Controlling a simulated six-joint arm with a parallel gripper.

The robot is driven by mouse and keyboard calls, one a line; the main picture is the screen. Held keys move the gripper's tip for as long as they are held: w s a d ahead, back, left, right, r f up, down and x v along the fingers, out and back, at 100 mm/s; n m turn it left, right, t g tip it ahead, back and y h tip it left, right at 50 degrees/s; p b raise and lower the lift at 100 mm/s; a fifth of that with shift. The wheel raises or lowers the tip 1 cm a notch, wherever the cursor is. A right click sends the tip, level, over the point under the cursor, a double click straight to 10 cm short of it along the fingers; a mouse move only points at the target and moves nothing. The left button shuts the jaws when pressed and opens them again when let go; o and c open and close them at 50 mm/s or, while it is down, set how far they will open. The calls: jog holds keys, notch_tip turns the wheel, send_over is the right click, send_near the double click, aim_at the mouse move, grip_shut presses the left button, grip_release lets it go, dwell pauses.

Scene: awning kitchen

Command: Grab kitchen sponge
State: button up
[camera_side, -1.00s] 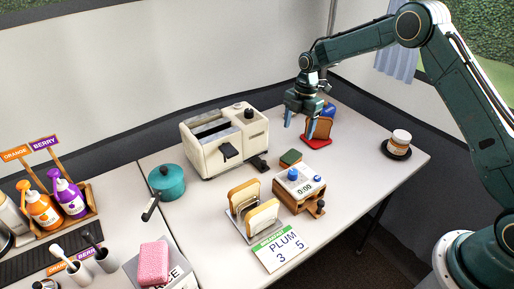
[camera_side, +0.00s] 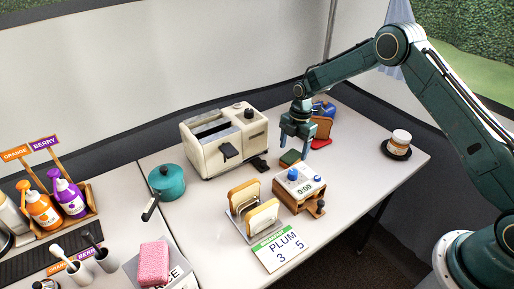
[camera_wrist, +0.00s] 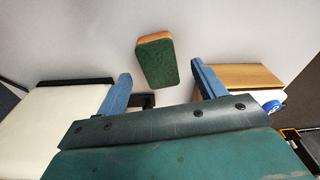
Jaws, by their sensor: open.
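A small sponge (camera_side: 290,157) with a dark green face lies on the table between the toaster and the timer box. In the wrist view the sponge (camera_wrist: 156,62) shows its green scouring side and an orange edge, slightly tilted in the picture. My gripper (camera_side: 295,146) is open and empty above the sponge, pointing down. In the wrist view the two blue fingers of my gripper (camera_wrist: 161,72) stand apart, with the sponge between and a little beyond their tips. A pink sponge-like block (camera_side: 153,264) lies at the front left.
The cream toaster (camera_side: 225,140) is left of my gripper, and the wooden timer box (camera_side: 299,190) is close in front. A toast rack (camera_side: 245,226), a teal pot (camera_side: 167,182) and a bread slice on a red base (camera_side: 322,130) are nearby. The right side of the table has free room.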

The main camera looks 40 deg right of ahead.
aim_at(292, 156)
jog(key=shift+a+f, duration=0.15)
jog(key=shift+f, duration=0.75)
jog(key=shift+a+f, duration=0.15)
jog(key=shift+f, duration=0.7)
jog(key=c, duration=1)
